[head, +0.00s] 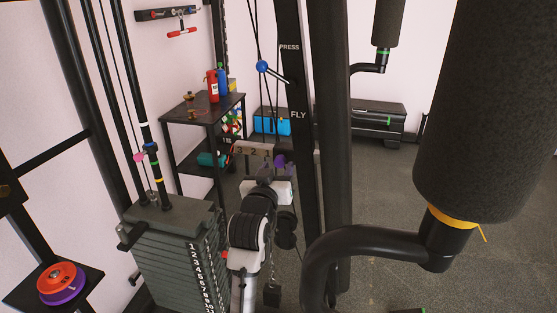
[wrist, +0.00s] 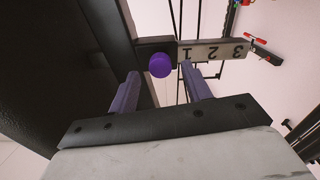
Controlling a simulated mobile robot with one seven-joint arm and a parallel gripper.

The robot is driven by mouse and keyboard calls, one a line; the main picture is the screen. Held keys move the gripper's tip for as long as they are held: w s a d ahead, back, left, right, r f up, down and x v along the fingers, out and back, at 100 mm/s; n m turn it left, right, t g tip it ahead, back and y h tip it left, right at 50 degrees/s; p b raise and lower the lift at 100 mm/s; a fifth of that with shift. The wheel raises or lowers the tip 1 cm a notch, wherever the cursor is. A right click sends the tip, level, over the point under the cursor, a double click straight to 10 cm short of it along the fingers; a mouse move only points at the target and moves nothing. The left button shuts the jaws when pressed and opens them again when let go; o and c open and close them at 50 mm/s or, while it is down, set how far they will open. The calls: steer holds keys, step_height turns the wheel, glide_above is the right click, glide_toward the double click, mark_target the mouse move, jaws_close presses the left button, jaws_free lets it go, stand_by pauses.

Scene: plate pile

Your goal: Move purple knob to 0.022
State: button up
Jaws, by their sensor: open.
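The purple knob (wrist: 160,65) is round and sits at the front of a black block at the end of a pale number strip (wrist: 212,51) marked 1, 2, 3. The strip also shows in the head view (head: 253,149), where I cannot make out the knob for certain. My gripper (wrist: 160,80) is open, with one purple finger on each side of the knob's line in the wrist view. The fingers look apart from the knob; I cannot tell how far their tips reach along it. In the head view my gripper (head: 282,162) is beside the strip, partly hidden by my arm.
A black upright marked PRESS and FLY (head: 293,80) stands close right of my gripper. A numbered weight stack (head: 175,255) stands at left, with a black shelf (head: 203,110) behind. A thick padded roller (head: 480,100) fills the right. Open floor (head: 385,195) lies beyond.

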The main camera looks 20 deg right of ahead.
mark_target(280, 162)
steer(key=shift+x, duration=1.3)
jaws_close()
